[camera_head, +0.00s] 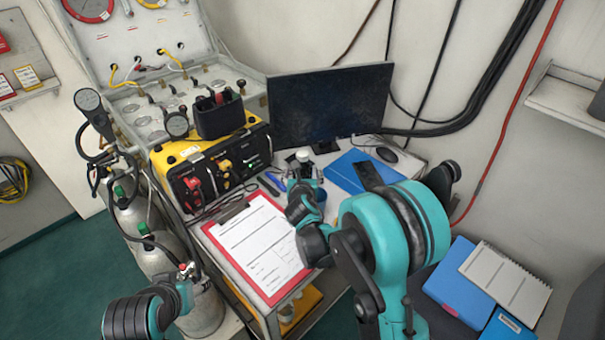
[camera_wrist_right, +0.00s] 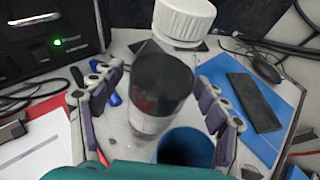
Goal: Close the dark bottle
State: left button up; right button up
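The dark bottle (camera_wrist_right: 163,85) stands between the two spread fingers of my right gripper (camera_wrist_right: 158,105) in the right wrist view. Its upper body is dark and its lower body paler. A ribbed white cap (camera_wrist_right: 183,18) shows above the bottle; I cannot tell whether it sits on the neck or is apart. Gaps show between the fingers and the bottle. In the head view my right gripper (camera_head: 304,182) is over the desk, with the white cap (camera_head: 303,155) just beyond it. My left arm shows at the lower left, but its fingers cannot be made out.
A blue cup (camera_wrist_right: 188,148) stands close to the bottle, by the right finger. A blue folder (camera_head: 352,171) with a dark flat object lies right of it. A red clipboard (camera_head: 262,247), yellow-black panel box (camera_head: 215,160), monitor (camera_head: 330,103) and mouse (camera_head: 387,154) surround the area.

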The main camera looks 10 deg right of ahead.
jog(key=shift+r, duration=0.1)
jog(key=shift+s+r, duration=0.2)
jog(key=p+v, duration=0.3)
jog(key=v, duration=0.8)
jog(key=shift+s, duration=0.3)
jog(key=shift+a, duration=0.15)
